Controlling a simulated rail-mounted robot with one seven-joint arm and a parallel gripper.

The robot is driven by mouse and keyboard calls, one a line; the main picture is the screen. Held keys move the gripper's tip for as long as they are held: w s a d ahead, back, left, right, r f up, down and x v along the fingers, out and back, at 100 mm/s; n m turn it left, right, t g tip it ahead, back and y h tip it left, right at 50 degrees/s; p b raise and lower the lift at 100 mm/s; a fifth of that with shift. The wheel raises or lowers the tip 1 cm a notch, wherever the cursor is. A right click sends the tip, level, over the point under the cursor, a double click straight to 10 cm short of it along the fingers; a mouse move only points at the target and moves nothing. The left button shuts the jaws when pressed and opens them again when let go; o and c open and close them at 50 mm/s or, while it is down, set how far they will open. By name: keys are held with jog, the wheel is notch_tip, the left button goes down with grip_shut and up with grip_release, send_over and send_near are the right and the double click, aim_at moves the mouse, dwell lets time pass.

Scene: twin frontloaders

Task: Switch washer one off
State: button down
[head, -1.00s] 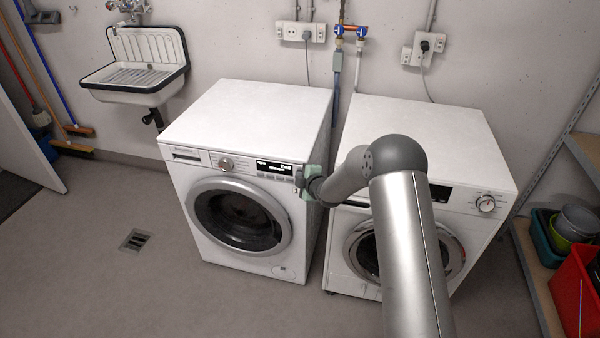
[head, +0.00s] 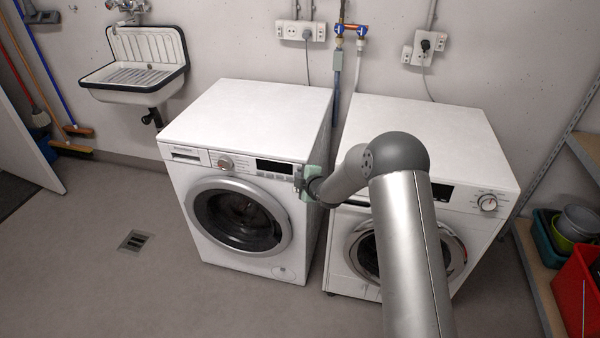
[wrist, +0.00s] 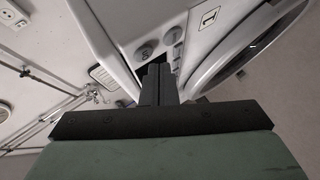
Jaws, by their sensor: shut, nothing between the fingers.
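The left washer (head: 245,125) is white, with a round door (head: 238,217), a dial (head: 225,162) and a dark display (head: 274,167). In the wrist view, a label that looks like a "1" (wrist: 208,18) is on its front. A round button (wrist: 145,50) also shows on the panel there. My gripper (head: 299,182) is at the right end of the left washer's control panel, and its closed fingers (wrist: 158,70) point at the panel. Nothing is between them. I cannot tell whether the fingertips touch the panel.
A second white front-loader (head: 435,140) stands to the right, partly hidden by my arm. A wall sink (head: 135,70) is at the back left. A shelf with tubs and a red crate (head: 575,285) is at the right. The floor at the front left is clear.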

jog(key=s+a+b, duration=0.1)
jog(key=s+b, duration=0.1)
jog(key=s, duration=0.4)
jog(key=shift+b, duration=0.3)
jog(key=shift+s+a, duration=0.1)
dwell(0.4)
jog(key=shift+s+b, duration=0.35)
jog(key=shift+b, duration=0.25)
jog(key=s+a+b, duration=0.2)
jog(key=s+b, duration=0.3)
jog(key=s, duration=0.5)
jog(key=shift+s+b, duration=0.35)
jog(key=shift+s, duration=0.05)
dwell(3.4)
jog(key=shift+a, duration=0.1)
dwell(0.4)
